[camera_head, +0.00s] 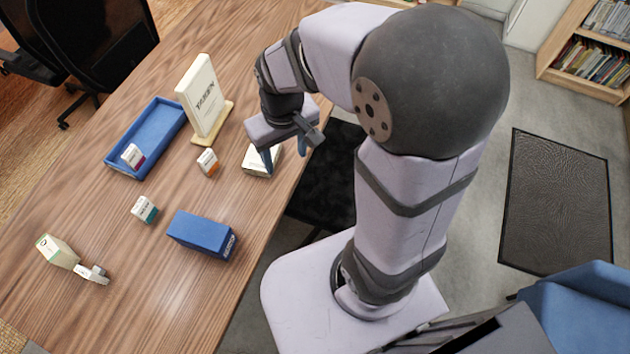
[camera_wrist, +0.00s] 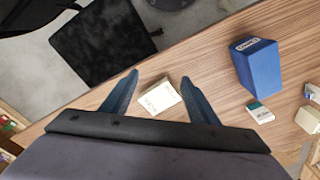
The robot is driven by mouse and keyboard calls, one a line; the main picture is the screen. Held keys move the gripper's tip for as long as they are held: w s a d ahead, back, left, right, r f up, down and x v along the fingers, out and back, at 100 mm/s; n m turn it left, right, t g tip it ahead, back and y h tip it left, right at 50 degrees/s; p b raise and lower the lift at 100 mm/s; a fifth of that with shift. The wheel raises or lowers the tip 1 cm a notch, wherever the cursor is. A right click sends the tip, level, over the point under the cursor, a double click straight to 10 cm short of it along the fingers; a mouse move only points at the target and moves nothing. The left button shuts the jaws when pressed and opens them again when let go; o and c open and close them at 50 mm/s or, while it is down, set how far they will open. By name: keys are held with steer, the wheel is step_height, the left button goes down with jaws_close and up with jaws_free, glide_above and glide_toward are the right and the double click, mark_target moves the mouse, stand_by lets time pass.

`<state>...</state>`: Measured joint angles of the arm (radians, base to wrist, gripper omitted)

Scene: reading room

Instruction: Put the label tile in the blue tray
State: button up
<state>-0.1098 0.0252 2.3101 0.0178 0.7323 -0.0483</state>
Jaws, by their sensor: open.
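A flat cream block with dark print (camera_head: 257,161) lies near the table's edge below my gripper. It also shows between the fingers in the wrist view (camera_wrist: 160,98). Small white blocks with coloured bands also stand here: an orange one (camera_head: 208,162), a teal one (camera_head: 144,209) and a red one (camera_head: 132,156). I cannot tell for certain which is the label tile. The blue tray (camera_head: 122,174) lies at the far side with the red-banded block inside. My gripper (camera_head: 285,158) is open and empty above the cream block; its fingers also show in the wrist view (camera_wrist: 160,77).
A cream printed panel (camera_head: 203,95) stands on a base beside the tray. A blue box (camera_head: 202,235) sits near the front edge, also in the wrist view (camera_wrist: 259,70). A cream carton (camera_head: 57,251) and small white item (camera_head: 92,274) are at lower left. Bare table lies between.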

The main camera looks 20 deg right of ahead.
steer(key=s+d+f+m, duration=0.1)
steer(key=s+d, duration=0.2)
steer(key=s, duration=0.5)
steer(key=shift+d+f+m+g, duration=0.3)
steer(key=shift+d+f+g, duration=0.05)
steer(key=shift+f+g, duration=0.05)
step_height(320, 180, up, 3)
steer(key=p, duration=0.3)
